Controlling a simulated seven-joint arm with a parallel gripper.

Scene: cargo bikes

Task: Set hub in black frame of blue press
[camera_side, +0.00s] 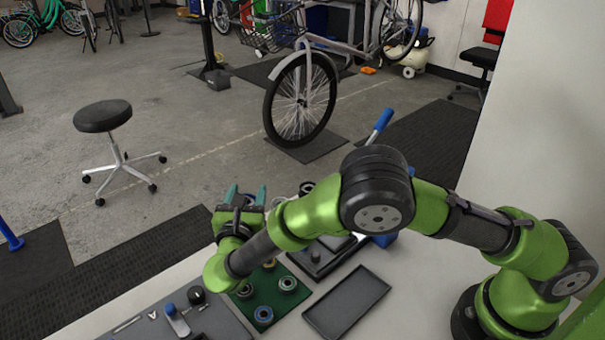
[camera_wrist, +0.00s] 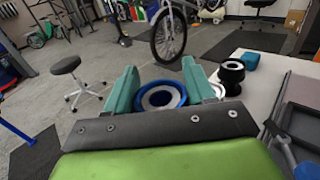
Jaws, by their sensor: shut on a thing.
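My gripper (camera_side: 247,197) is raised above the far edge of the bench, its teal fingers pointing away from the arm. In the wrist view my gripper (camera_wrist: 160,84) is shut on a round hub (camera_wrist: 176,100) with a blue rim and a pale ring inside. The hub can hardly be made out in the side view. The blue press shows a blue-gripped lever (camera_side: 383,120) and a blue part (camera_side: 385,240) behind my arm. A black frame (camera_side: 318,262) lies at its left, partly hidden by my arm. The hub is apart from the frame, to its left.
A green mat (camera_side: 272,298) carries several round parts. An empty dark tray (camera_side: 347,302) lies right of it. A grey tool tray (camera_side: 215,322) is at front left. In the wrist view a black spool-shaped part (camera_wrist: 232,74) stands on the bench right of my fingers.

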